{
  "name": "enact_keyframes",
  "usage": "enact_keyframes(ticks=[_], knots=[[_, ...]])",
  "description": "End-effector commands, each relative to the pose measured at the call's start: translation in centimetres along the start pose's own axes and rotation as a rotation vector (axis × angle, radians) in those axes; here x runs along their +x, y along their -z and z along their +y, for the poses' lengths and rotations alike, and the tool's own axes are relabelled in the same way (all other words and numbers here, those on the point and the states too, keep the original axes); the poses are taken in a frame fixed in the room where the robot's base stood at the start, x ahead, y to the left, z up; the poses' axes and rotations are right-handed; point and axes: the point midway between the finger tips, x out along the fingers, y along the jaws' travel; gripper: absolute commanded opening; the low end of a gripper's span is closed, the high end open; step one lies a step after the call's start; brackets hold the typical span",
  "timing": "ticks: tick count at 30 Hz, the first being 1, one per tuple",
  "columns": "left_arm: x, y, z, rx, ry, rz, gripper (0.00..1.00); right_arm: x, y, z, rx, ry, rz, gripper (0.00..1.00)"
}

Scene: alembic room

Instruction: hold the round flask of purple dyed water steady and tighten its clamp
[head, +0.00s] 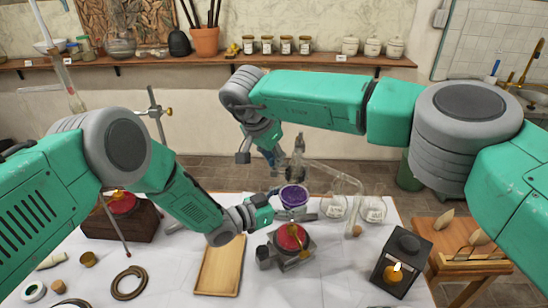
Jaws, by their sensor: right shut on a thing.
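The round flask (294,197) of purple dyed water stands upright near the middle of the table, above a red-topped burner (291,237). Its glass neck rises behind, beside my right gripper (272,160). My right gripper reaches down from above and behind and is shut at the neck area; its fingertips are small and partly hidden. My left gripper (284,216) lies low at the flask's left side, its fingers close to the flask's base. Whether they touch it or are closed is not clear. The flask's clamp cannot be made out clearly.
A wooden tray (220,265) lies at front centre, with a dark ring (129,283) to its left. A lit lamp (402,263) stands at right. A bent glass tube (340,176) and clear flasks (375,209) stand right of the purple flask. Another stand (156,112) rises behind left.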

Motion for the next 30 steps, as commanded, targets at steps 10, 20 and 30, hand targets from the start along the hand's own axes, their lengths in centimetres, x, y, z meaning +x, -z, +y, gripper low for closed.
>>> enact_keyframes(ticks=[10,20,30], knots=[[0.05,0.04,0.06,0.0,-0.001,0.001,0.68,-0.12,0.1,-0.41,0.225,-0.085,0.003,0.0],[0.09,0.01,0.11,0.0,-0.003,0.001,0.68,-0.14,0.31,-0.57,0.347,-0.132,0.005,0.0],[0.09,-0.02,0.15,-0.001,-0.004,0.0,0.68,-0.24,0.38,-0.57,0.367,-0.139,0.005,0.0]])
